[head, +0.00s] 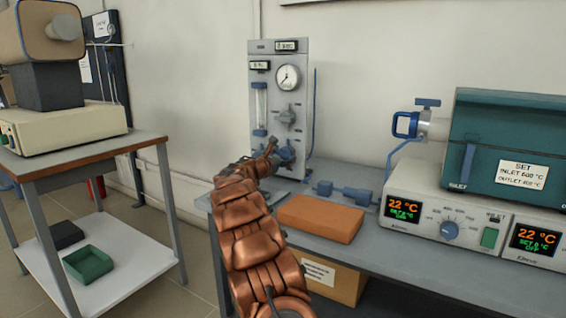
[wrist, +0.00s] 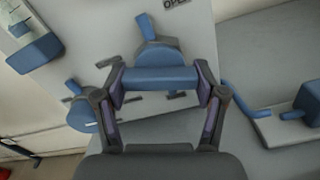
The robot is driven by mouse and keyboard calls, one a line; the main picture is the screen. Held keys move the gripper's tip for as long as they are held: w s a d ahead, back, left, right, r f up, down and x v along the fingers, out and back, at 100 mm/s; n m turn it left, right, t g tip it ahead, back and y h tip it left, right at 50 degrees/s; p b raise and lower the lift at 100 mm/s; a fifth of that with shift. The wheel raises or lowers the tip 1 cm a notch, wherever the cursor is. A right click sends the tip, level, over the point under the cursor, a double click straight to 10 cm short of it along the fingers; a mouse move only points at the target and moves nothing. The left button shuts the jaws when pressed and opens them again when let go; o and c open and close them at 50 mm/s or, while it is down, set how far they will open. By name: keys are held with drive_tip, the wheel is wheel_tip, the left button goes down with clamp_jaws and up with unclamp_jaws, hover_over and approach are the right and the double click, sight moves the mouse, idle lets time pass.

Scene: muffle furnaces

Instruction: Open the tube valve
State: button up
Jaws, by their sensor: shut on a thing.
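A grey gas panel (head: 257,65) stands at the back of the bench, with a gauge, a flow tube and blue valve parts low on its front. In the wrist view, a blue valve handle (wrist: 160,78) lies crosswise between the fingers of my gripper (wrist: 160,88), which is shut on it. A blue valve body (wrist: 163,54) with a raised arm shows behind the handle, beside a partly cut-off "OPEN" label. A second blue valve (wrist: 82,115) shows to the left. In the head view my gripper (head: 268,153) is at the panel's lower front, and my arm partly hides the valves.
An orange-brown block (head: 320,218) lies on the bench right of my arm. Blue fittings (head: 345,192) sit behind it. A teal tube furnace (head: 510,130) with a blue end fitting (head: 405,125) stands at right on its control unit. A two-level table (head: 85,153) stands at left.

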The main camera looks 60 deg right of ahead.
drive_tip(key=m+b, duration=0.3)
drive_tip(key=m, duration=0.1)
drive_tip(key=shift+f, duration=0.25)
drive_tip(key=m+b, duration=0.4)
drive_tip(key=shift+w+b, duration=0.15)
drive_tip(key=shift+b, duration=0.2)
drive_tip(key=m+b, duration=0.3)
drive_tip(key=shift+m, duration=0.4)
drive_tip(key=shift+r+m+b, duration=0.15)
drive_tip(key=shift+m+b, duration=0.5)
drive_tip(key=shift+m, duration=0.25)
drive_tip(key=shift+r+m+b, duration=0.2)
drive_tip(key=shift+m+b, duration=0.15)
drive_tip(key=shift+m, duration=0.15)
drive_tip(key=o, duration=1.2)
drive_tip(key=shift+c, duration=0.2)
drive_tip(key=shift+a, duration=0.2)
